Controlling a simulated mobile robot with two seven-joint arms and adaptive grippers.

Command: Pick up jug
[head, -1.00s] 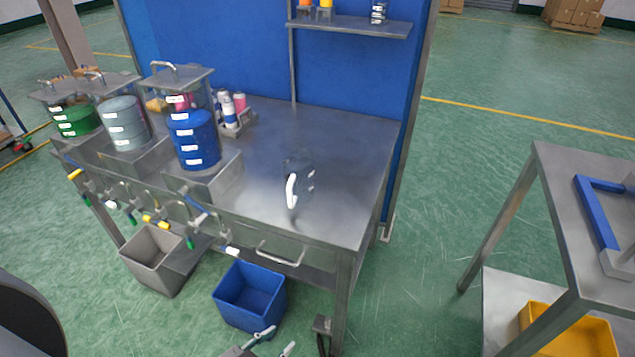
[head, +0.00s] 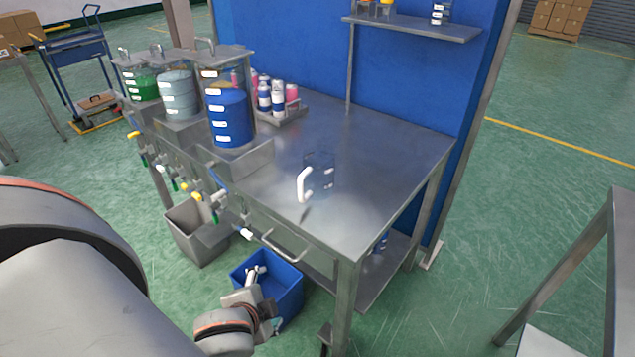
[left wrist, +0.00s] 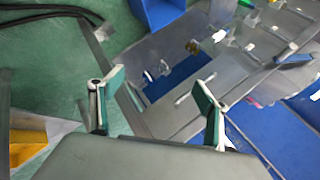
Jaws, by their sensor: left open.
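The jug (head: 320,176) is clear with a white handle facing left. It stands upright on the metal workbench (head: 385,165), near the front edge, in the head view. My left gripper (head: 257,273) is below the bench top, in front of the bench and overlapping the blue bin in the picture, well apart from the jug. In the left wrist view its two fingers (left wrist: 158,98) are spread, with nothing between them. I cannot pick out the jug for certain in that view. My right gripper is not in view.
Tanks with green, grey and blue contents (head: 230,120) stand left of the jug, with valves along the front. A bottle rack (head: 282,114) is behind. A drawer handle (head: 283,247), blue bin (head: 284,290) and grey bin (head: 196,232) are below. The bench right of the jug is clear.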

